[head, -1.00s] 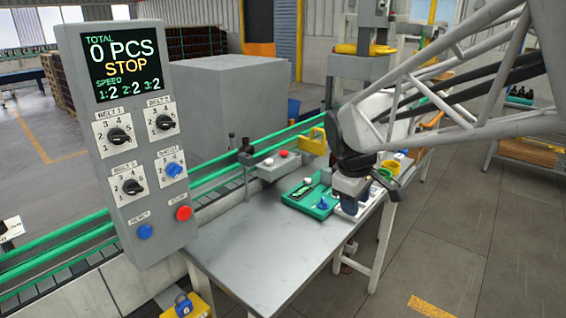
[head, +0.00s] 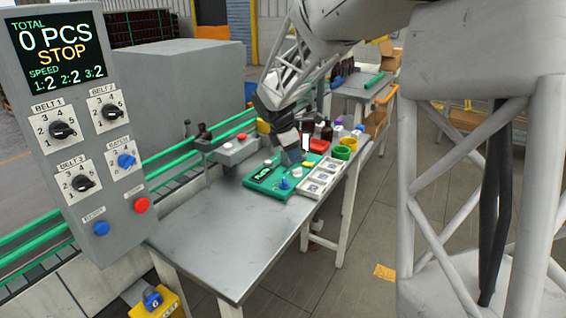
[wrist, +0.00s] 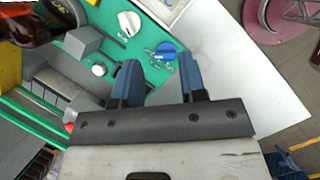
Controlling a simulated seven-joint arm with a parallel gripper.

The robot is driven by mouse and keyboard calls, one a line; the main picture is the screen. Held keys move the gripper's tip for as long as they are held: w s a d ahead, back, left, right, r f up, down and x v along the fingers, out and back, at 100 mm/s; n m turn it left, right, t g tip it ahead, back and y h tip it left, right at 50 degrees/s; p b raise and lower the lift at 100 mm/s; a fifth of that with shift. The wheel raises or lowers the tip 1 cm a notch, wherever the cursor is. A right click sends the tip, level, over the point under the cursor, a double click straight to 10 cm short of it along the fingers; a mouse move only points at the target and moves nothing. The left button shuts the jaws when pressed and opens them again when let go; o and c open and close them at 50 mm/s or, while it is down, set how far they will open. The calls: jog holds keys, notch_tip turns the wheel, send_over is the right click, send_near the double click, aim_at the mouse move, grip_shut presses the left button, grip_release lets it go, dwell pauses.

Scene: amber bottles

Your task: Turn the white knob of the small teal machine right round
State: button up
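The small teal machine (head: 258,186) lies flat on the grey table. Its white knob (head: 297,172) sits near its right edge, with a blue knob (head: 284,184) in front of it. In the wrist view the white knob (wrist: 129,22) shows at the top, and the blue knob (wrist: 166,50) is closer to the fingertips. My gripper (wrist: 157,72) is open and empty, its two blue fingers apart. In the head view my gripper (head: 303,150) hangs over the machine's back right side, apart from the white knob as far as I can tell.
A white tray with compartments (head: 305,202) stands right of the machine. Green and yellow rings (head: 342,152) and dark bottles (head: 327,131) stand behind. A grey button box (head: 235,148) is at back left. The table's front half (head: 215,240) is clear.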

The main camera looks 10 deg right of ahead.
aim_at(297, 172)
jog(key=w+f+n, duration=0.2)
jog(key=w+f, duration=0.1)
jog(key=w, duration=0.3)
jog(key=shift+n+h, duration=0.3)
jog(key=shift+d+f, duration=0.15)
jog(key=shift+x, duration=3.8)
grip_shut()
